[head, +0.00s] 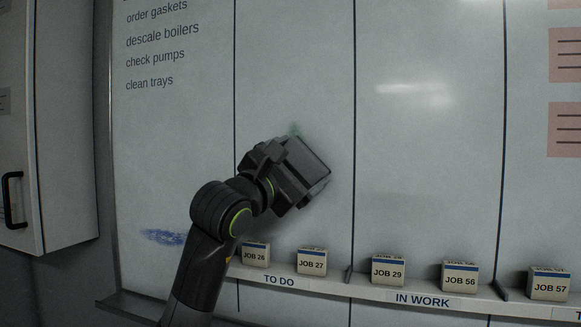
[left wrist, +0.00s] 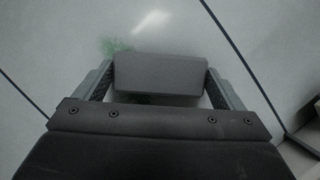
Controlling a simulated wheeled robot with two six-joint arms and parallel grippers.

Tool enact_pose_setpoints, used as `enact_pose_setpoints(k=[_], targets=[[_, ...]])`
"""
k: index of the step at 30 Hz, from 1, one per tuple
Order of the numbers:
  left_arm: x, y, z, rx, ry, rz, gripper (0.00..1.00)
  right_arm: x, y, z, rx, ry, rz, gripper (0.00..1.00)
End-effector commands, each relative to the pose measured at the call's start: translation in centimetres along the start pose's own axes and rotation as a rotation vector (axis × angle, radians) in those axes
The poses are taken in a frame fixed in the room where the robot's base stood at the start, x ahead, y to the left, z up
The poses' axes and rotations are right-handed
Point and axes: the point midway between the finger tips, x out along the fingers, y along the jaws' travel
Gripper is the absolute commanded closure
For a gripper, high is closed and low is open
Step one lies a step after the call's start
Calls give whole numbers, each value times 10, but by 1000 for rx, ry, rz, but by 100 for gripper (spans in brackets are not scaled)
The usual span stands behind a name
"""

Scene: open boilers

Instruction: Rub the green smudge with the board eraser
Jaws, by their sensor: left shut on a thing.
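The green smudge (head: 295,129) is on the whiteboard, in the second column from the left, and mostly hidden behind my left gripper (head: 304,180) in the head view. In the left wrist view the smudge (left wrist: 116,46) shows at the upper left of the board eraser (left wrist: 156,73), which hides part of the board behind it. The eraser is a dark grey block held between the two fingers of my left gripper (left wrist: 158,84). Whether the eraser touches the board I cannot tell. My right gripper is not in view.
A blue smudge (head: 163,237) is low on the board's left column. A ledge (head: 330,285) below holds several job boxes, including JOB 26 (head: 256,255) and JOB 27 (head: 312,262). A cabinet (head: 62,130) stands at the left. Pink notes (head: 566,128) are at the right.

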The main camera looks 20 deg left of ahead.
Motion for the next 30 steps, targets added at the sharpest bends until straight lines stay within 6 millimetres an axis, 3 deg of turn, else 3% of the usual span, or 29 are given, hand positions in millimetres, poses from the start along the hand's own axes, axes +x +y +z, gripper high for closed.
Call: enact_pose_setpoints(k=[11,30], targets=[[9,16,13,0,2,0,28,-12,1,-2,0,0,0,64],[-4,42,-13,0,5,0,28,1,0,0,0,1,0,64]])
